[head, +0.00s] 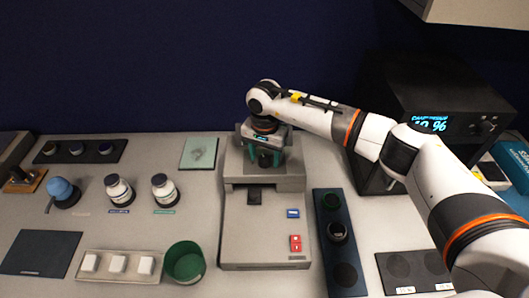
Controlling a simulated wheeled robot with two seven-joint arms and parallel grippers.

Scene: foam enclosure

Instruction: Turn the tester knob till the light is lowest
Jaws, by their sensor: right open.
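The tester (264,220) is a grey box-shaped device in the middle of the bench, with a dark slot, a blue button and red buttons on its front part. A dark round knob (265,160) shows on its raised back part. My right gripper (264,161) reaches in from the right and points down, its green fingers on either side of the knob. The fingers are open; whether they touch the knob I cannot tell. The gripper hides the knob's top. No lit lamp is clear on the tester. My left gripper is not in view.
A black box with a lit blue display (430,124) stands at the back right, behind my right arm. A dark tray with round wells (341,265) lies right of the tester. A green cup (185,262), white-capped bottles (119,190) and a blue-topped item (62,191) stand left.

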